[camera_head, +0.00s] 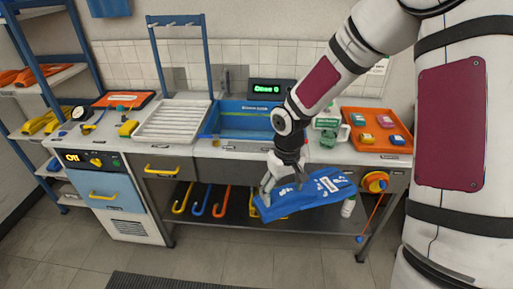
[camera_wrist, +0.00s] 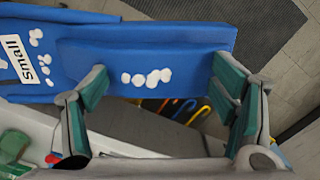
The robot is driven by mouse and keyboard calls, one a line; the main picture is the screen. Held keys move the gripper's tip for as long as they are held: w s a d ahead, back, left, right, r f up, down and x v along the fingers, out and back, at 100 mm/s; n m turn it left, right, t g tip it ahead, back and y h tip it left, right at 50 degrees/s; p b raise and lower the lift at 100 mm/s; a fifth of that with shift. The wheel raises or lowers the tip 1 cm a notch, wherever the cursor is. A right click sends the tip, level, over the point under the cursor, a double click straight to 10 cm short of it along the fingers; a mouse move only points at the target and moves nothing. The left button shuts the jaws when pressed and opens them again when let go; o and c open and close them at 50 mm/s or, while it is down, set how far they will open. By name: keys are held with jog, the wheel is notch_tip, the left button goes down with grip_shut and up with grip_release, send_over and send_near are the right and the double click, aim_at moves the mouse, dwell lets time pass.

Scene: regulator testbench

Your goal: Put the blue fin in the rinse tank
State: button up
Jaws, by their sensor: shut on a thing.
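The blue fin (camera_head: 318,194) is held in front of the bench's front edge, below the worktop level, in the head view. My gripper (camera_head: 281,187) is shut on it near its left part. In the wrist view the fin (camera_wrist: 190,50) lies across the picture with white spots and a "small" label, and my gripper's fingers (camera_wrist: 160,88) stand at either side of its near part. The rinse tank, a blue basin (camera_head: 235,122) set in the worktop, is behind and to the left of my gripper. My arm hides part of its right side.
A white ribbed drainer (camera_head: 172,122) is left of the tank. Yellow, blue and orange hooks (camera_head: 222,200) hang under the bench. A blue rack (camera_head: 45,80) stands at left.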

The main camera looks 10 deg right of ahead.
jog(key=n, duration=0.2)
jog(key=w+n, duration=0.1)
jog(key=n, duration=0.4)
jog(key=shift+w+d+r, duration=0.1)
jog(key=shift+w+r, duration=0.2)
jog(key=shift+w, duration=0.05)
jog(key=n, duration=0.4)
jog(key=shift+w+r+n, duration=0.25)
jog(key=shift+w+n, duration=0.05)
jog(key=shift+w, duration=0.05)
jog(key=n, duration=0.4)
jog(key=shift+w+r, duration=0.2)
jog(key=shift+w, duration=0.15)
jog(key=n, duration=0.4)
jog(key=shift+w+d+r, duration=0.15)
jog(key=shift+w+r, duration=0.05)
jog(key=shift+w, duration=0.2)
jog(key=n, duration=0.3)
jog(key=w+n, duration=0.1)
jog(key=n, duration=0.3)
jog(key=r+n, duration=0.1)
jog(key=n, duration=0.2)
jog(key=shift+w+d+r+n, duration=0.1)
jog(key=shift+w+n, duration=0.2)
jog(key=shift+w, duration=0.1)
